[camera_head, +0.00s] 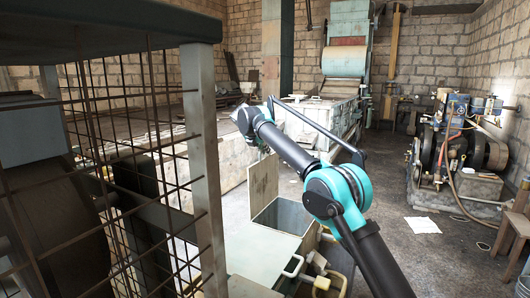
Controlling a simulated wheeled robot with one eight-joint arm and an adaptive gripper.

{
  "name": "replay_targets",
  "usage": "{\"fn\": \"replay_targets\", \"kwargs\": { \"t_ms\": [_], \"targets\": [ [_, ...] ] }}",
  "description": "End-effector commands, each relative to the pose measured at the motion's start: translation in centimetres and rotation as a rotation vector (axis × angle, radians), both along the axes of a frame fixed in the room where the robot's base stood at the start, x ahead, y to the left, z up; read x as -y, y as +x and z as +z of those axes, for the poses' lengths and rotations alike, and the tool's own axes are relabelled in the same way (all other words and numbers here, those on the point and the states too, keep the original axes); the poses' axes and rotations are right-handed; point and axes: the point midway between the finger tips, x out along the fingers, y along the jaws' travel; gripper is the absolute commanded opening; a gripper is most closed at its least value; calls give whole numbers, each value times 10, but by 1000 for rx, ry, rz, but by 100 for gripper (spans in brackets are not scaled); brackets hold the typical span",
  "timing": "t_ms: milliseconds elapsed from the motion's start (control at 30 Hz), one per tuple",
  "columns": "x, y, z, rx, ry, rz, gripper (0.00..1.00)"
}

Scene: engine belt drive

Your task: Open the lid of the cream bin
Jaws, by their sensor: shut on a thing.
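The cream bin shows low in the middle, with its grey inside (287,216) visible from above. A cream panel that looks like its lid (263,184) stands nearly upright at the bin's far left edge, so the bin is open. My arm comes up from the lower right, bends at a teal joint and reaches left above the bin. Its far end (243,119) is above and slightly left of the panel. I cannot make out the gripper's fingers or what they touch; the arm hides that area.
A rusty wire-mesh guard (150,180) fills the left. An engine (462,140) stands at the right.

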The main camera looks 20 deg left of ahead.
Motion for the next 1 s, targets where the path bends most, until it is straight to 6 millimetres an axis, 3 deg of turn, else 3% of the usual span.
{"fn": "replay_targets", "kwargs": {
  "t_ms": [433,467,633,1000],
  "targets": [
    [0,0,0,0,1,-1,0],
    [0,0,0,0,1,-1,12],
    [0,0,0,0,1,-1,32],
    [0,-3,3,0,1,1,32]
  ]
}}
